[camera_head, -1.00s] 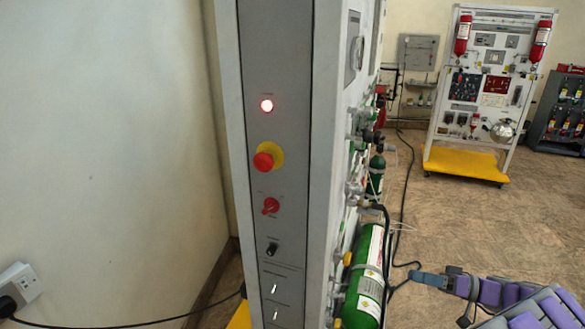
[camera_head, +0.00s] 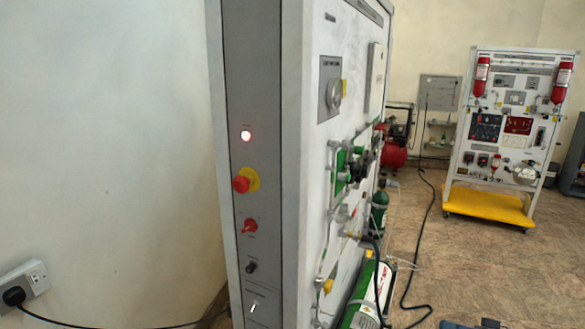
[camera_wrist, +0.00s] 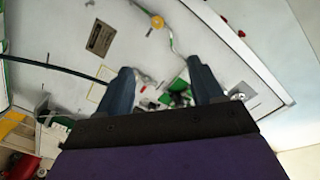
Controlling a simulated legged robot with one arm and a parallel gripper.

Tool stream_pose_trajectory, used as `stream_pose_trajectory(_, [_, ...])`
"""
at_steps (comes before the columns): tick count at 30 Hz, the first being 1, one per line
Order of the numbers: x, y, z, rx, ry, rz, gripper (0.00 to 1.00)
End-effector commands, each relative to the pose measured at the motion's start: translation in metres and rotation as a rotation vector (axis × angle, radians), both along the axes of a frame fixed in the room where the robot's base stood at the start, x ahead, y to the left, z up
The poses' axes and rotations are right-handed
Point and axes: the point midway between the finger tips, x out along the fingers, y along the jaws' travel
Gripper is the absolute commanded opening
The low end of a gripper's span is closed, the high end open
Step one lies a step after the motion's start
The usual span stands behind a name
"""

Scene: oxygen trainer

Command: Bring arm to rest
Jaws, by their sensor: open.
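My gripper (camera_wrist: 163,88) shows in the wrist view with its two dark blue fingers spread apart and nothing between them. Beyond the fingers is the white panel of the oxygen trainer, with green and dark fittings behind the gap. The distance from fingers to panel cannot be told. In the head view the trainer cabinet (camera_head: 305,150) stands upright in the middle. Only a small dark part of my arm shows at the bottom right edge of the head view.
The trainer's narrow side has a lit lamp (camera_head: 246,136), a red and yellow button (camera_head: 243,181) and a red switch (camera_head: 250,226). A black cable (camera_head: 428,205) crosses the floor. Another trainer (camera_head: 510,130) stands behind right. Floor between is open.

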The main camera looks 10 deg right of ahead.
Motion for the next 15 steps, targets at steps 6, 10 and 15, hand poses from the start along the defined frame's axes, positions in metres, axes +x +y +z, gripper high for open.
stream_pose_trajectory(6, [0.012,0.022,0.013,0.013,0.047,0.063,0.67])
stream_pose_trajectory(10, [0.018,0.049,0.025,0.014,0.084,0.113,0.67])
stream_pose_trajectory(15, [0.025,0.089,0.043,0.003,0.149,0.186,0.67])
